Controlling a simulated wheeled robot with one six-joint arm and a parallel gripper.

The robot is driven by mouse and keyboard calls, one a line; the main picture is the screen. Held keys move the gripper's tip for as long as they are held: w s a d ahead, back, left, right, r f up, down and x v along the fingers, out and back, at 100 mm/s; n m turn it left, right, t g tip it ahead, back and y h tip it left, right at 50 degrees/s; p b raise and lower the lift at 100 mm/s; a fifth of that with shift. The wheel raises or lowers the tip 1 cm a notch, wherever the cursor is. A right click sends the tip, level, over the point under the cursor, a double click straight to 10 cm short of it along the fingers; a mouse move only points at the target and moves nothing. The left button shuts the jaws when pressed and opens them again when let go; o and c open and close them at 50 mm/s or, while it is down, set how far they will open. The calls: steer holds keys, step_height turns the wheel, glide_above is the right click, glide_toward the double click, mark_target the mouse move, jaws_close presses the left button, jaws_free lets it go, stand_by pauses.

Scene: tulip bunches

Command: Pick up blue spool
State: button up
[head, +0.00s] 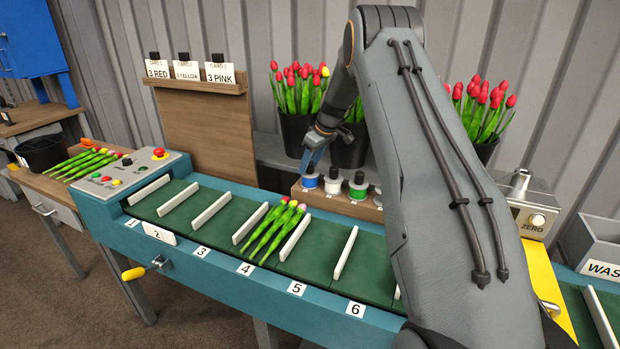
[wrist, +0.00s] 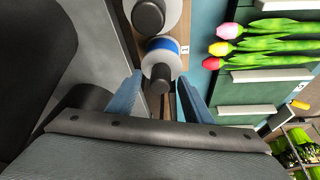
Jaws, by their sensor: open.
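The blue spool (head: 310,182) is a white-flanged spool with a blue band and a dark knob on top. It stands at the left end of a wooden spool rack (head: 340,204). My gripper (head: 310,164) is just above it, with its blue fingers pointing down. In the wrist view the blue spool (wrist: 163,52) shows just ahead of the fingertips, roughly centred in the gap. My gripper (wrist: 159,78) is open there, with nothing held between its fingers.
A white spool (head: 333,182) stands close to the right of the blue one, with a green spool (head: 358,188) beyond it. Black buckets of red tulips (head: 298,132) stand behind. The green conveyor (head: 215,225), with a tulip bunch (head: 276,228), runs in front.

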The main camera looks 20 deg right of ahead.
jaws_close()
steer(key=shift+r, duration=0.15)
